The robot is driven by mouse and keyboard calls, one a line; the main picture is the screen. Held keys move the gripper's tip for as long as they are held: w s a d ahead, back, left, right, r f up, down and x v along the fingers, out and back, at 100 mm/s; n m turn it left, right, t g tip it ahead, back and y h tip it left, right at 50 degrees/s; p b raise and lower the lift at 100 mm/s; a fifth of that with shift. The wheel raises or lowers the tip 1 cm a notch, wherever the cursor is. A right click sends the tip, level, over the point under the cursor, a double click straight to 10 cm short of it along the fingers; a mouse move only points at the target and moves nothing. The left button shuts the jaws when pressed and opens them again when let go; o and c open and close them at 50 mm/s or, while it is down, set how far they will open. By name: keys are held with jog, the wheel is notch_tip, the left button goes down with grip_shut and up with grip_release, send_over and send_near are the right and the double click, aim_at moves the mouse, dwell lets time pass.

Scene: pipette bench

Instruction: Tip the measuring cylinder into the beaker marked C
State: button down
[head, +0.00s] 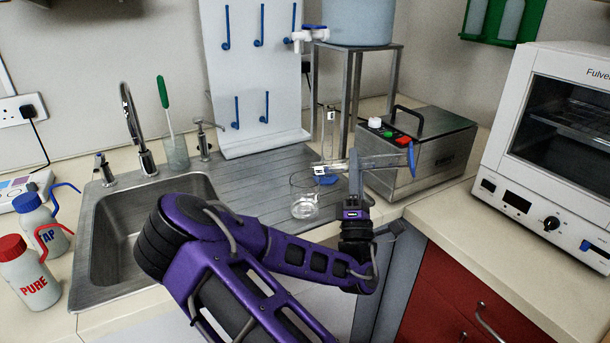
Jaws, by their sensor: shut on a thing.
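A clear measuring cylinder (385,161) with a blue foot lies almost level in the air. My gripper (355,170) is shut on it around the middle. Its foot is to the right and its mouth end to the left. A glass beaker (304,197) stands upright on the draining board, below and left of the mouth end, with some clear content low in it. I cannot read a C on it. A second tall clear cylinder (330,128) with a blue foot stands upright behind the held one. Whether liquid is leaving the held cylinder is not clear.
A grey water bath (432,150) with a black handle stands just behind and right of the held cylinder. A metal stand (350,85) carries a blue-grey tank (357,20) with a white tap. The sink (120,235) is at left; the draining board (250,175) is mostly clear.

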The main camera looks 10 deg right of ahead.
jog(key=shift+w+a+r+n+y+p, duration=0.15)
jog(key=shift+r+n+y+p, duration=0.2)
jog(key=shift+n+y, duration=0.45)
jog(key=shift+a+r+n+y+p, duration=0.2)
jog(key=shift+r+n+y+p, duration=0.15)
jog(key=shift+n+y, duration=0.5)
jog(key=shift+w+a+r+n+y+p, duration=0.15)
jog(key=shift+r+n+y+p, duration=0.2)
jog(key=shift+n+y, duration=0.45)
jog(key=shift+a+r+n+y+p, duration=0.1)
jog(key=shift+n+y+p, duration=0.25)
jog(key=shift+n, duration=0.3)
